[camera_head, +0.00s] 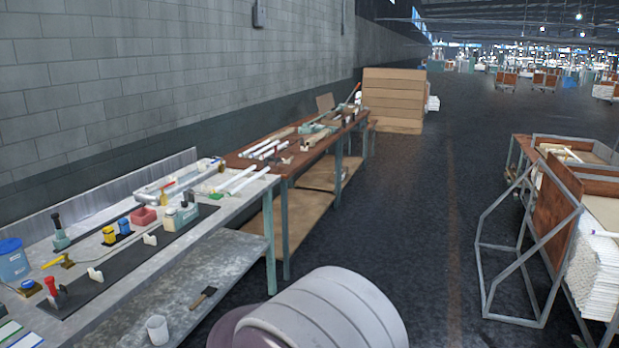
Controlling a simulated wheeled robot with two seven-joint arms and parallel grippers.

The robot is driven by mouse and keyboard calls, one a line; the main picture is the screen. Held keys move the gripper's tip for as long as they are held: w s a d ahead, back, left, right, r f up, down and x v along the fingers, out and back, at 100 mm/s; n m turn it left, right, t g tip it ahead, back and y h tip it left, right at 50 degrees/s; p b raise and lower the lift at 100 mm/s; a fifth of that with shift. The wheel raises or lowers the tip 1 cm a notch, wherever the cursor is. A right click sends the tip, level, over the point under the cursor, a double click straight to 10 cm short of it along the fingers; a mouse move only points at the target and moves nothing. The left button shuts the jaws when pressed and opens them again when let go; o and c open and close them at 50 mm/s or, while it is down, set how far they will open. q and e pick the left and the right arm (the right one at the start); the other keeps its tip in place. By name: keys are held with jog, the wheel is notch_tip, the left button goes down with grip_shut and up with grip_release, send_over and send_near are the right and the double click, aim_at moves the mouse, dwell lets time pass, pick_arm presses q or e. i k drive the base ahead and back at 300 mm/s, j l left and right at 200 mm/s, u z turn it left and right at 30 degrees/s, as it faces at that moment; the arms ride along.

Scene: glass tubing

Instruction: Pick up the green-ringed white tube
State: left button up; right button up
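I cannot make out a green ring on any tube at this size. White tubes (243,180) lie side by side at the far end of the grey workbench along the wall. More white tubes (265,149) lie on the near end of the brown table behind it. Another pale tube (566,152) rests across the cart at the right. Neither of my grippers is in view.
The grey workbench (225,216) carries a blue bucket (12,262), a red box (144,217) and small tools. A metal-framed cart (556,207) with stacked white tubes (592,276) stands right. Dark floor (420,215) between is clear. Stacked brown boards (394,98) stand behind.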

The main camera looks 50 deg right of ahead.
aim_at(251, 179)
jog(key=i+l+z, duration=0.6)
jog(key=i+z, duration=0.6)
jog(key=i, duration=0.2)
jog(key=i+z, duration=0.1)
jog(key=i, duration=1.25)
jog(key=i+l, duration=0.35)
jog(key=i, duration=0.2)
jog(key=i+l, duration=0.4)
jog(key=i, duration=0.2)
jog(key=i+l+u, duration=0.75)
jog(key=u, duration=0.15)
jog(key=i+l+u, duration=0.15)
jog(key=l+u, duration=0.15)
jog(key=l, duration=0.2)
jog(key=i+l+u, duration=0.15)
jog(key=l+u, duration=0.15)
jog(key=l, duration=0.15)
